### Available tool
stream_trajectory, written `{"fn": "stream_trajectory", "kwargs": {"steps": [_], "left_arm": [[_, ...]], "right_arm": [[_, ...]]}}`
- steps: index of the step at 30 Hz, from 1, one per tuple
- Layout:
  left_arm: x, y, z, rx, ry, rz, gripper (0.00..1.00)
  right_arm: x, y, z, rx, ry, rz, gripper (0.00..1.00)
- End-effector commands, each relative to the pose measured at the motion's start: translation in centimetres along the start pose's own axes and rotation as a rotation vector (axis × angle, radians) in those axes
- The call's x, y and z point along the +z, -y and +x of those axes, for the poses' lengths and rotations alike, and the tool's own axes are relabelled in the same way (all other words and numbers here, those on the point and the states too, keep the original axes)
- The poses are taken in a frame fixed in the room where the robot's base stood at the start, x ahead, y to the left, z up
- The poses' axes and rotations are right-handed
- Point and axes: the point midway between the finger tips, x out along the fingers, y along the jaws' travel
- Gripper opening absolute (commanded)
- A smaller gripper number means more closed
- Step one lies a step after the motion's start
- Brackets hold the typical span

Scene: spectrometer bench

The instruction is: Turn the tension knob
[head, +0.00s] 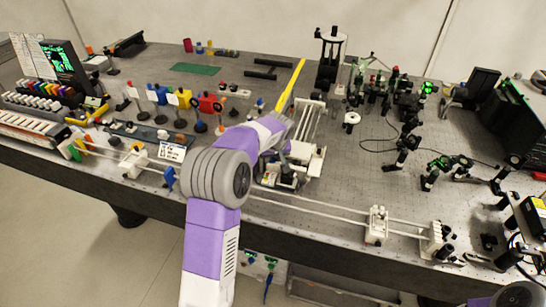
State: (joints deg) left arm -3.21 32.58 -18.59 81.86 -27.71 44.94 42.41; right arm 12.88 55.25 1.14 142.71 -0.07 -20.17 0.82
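My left arm reaches in over the front edge of the bench, and its forearm covers part of the view. My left gripper (281,178) is low at the bench's front edge, among white and dark parts of a small mechanism (315,160). Its fingers blend with these parts, so I cannot tell whether they are open, shut or touching anything. Pale rails (325,210) run along the front edge past the gripper, with white blocks (377,226) and a white end block (434,240) at the right. I cannot single out the tension knob. My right gripper is out of view.
Coloured optics on stands (158,97) crowd the left of the bench. Black optics mounts (405,145) and a dark instrument (512,120) fill the right. A yellow bar (291,84) rises behind my wrist. Bare bench top (340,185) lies right of the gripper.

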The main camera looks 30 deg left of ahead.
Motion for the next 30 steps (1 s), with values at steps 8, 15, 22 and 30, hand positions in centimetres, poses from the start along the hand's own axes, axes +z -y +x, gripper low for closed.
{"fn": "stream_trajectory", "kwargs": {"steps": [8, 15, 22, 30], "left_arm": [[0.0, 0.0, -0.04, 0.0, 0.0, 0.0, 0.0], [0.01, -0.03, -0.06, -0.004, 0.0, -0.008, 0.0], [0.0, -0.16, -0.09, -0.035, 0.0, -0.08, 0.0], [-0.09, -0.44, -0.15, -0.116, -0.002, -0.273, 0.0]], "right_arm": [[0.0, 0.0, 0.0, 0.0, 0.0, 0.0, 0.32], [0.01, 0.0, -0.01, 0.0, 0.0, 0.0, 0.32], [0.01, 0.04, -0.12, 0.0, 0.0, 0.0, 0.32], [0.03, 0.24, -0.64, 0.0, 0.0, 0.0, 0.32]]}}
